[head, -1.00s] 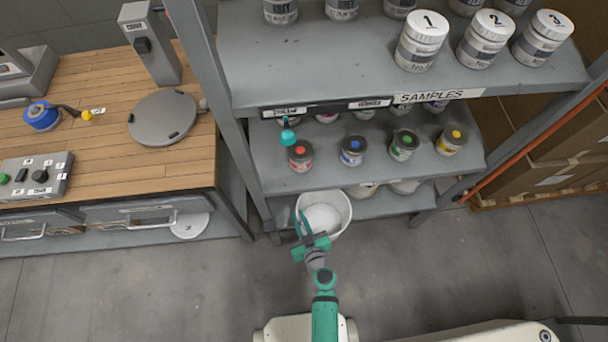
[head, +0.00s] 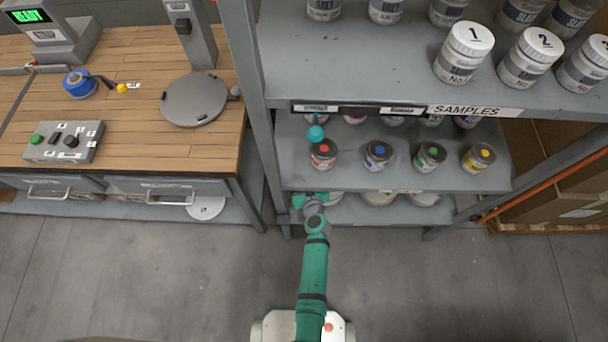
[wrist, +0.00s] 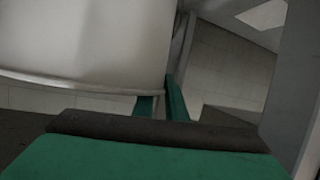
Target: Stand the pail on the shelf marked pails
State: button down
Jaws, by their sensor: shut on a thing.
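The white pail (wrist: 85,40) fills the left of the wrist view, its wall close to the camera and its rim band low in the picture. My gripper (wrist: 162,105) is shut on it at the edge. In the head view my gripper (head: 311,198) is at the left end of the bottom shelf (head: 390,214). Only a pale sliver of the pail (head: 334,197) shows there, and the middle shelf hides the rest. I cannot tell whether its base touches the bottom shelf. No pails label is readable.
More pale containers (head: 378,198) stand to the right on the bottom shelf. The middle shelf (head: 400,168) with several small colorant cans is close above. A rack post (head: 262,140) is just left. The floor in front is clear.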

jog(key=shift+w+a, duration=0.1)
jog(key=shift+w, duration=0.4)
jog(key=shift+f, duration=1.75)
jog(key=c, duration=1.8)
grip_release()
jog(key=shift+f, duration=0.1)
jog(key=shift+o, duration=0.2)
